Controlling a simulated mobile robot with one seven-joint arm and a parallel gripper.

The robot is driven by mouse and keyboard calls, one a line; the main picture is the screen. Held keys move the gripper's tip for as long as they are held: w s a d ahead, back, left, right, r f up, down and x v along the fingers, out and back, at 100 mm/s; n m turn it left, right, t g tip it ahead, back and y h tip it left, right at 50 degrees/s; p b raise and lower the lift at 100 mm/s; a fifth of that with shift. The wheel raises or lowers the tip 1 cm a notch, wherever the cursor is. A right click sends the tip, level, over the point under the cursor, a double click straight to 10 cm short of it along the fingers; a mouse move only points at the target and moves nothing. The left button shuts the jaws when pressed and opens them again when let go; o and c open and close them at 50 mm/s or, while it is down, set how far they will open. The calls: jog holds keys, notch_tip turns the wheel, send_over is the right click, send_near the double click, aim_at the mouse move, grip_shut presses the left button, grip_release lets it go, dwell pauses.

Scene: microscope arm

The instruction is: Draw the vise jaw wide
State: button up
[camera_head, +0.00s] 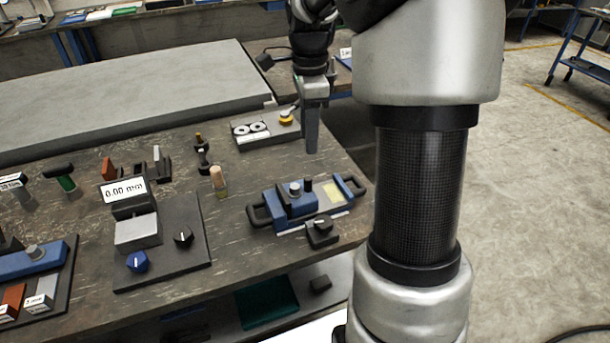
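No part is clearly recognisable as a vise jaw. One candidate is the blue fixture (30,262) with a grey knob, cut off at the left edge on a dark base plate. Another is the blue unit (278,210) with black loop handles and a yellowish panel, near the bench's right end. My gripper (312,150) points down above the far right part of the bench, behind the blue unit and beside a tray. It is seen edge-on as one grey finger shape, so its opening is hidden. I see nothing held in it.
A gauge reading 0.00 mm (122,190) stands on a plate with blue and black knobs. A tray (268,141) with white rings and a yellow-topped part lies left of my gripper. A small bottle (219,182) stands mid-bench.

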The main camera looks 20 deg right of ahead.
aim_at(309, 178)
notch_tip(309, 178, down, 14)
jog(key=shift+r+b, duration=0.1)
jog(key=shift+b, duration=1)
jog(key=shift+c, duration=0.2)
jog(key=shift+d, duration=0.1)
grip_shut()
